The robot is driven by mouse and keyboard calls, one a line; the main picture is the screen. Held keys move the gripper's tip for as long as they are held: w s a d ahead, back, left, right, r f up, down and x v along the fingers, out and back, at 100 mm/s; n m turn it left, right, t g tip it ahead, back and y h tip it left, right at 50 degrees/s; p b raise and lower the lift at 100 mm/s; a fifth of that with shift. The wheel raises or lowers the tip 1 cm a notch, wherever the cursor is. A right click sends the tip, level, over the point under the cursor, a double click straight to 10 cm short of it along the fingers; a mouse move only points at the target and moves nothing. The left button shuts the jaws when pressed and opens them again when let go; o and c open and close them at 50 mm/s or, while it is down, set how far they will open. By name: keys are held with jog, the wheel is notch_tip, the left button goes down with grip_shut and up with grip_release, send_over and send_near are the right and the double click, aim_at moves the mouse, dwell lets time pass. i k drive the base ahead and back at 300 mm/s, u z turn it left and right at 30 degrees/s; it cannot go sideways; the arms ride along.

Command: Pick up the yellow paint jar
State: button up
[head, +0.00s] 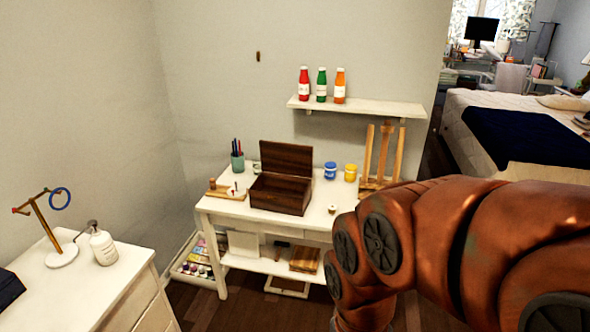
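The yellow paint jar (350,173) stands upright at the back right of the white table (230,206). It is between the blue paint jar (330,170) and the wooden easel (377,152). My orange arm reaches in from the right and covers the table's right front part. The arm bends down toward the bottom edge of the view. My gripper is not in view, so its state and what it may hold are hidden.
A shelf (357,107) with several bottles hangs above. A white dresser (95,285) stands at left. A bed (480,112) is behind right.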

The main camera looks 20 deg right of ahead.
aim_at(349, 176)
jog(key=z, duration=2)
jog(key=i, duration=5.6)
jog(key=u, duration=4.45)
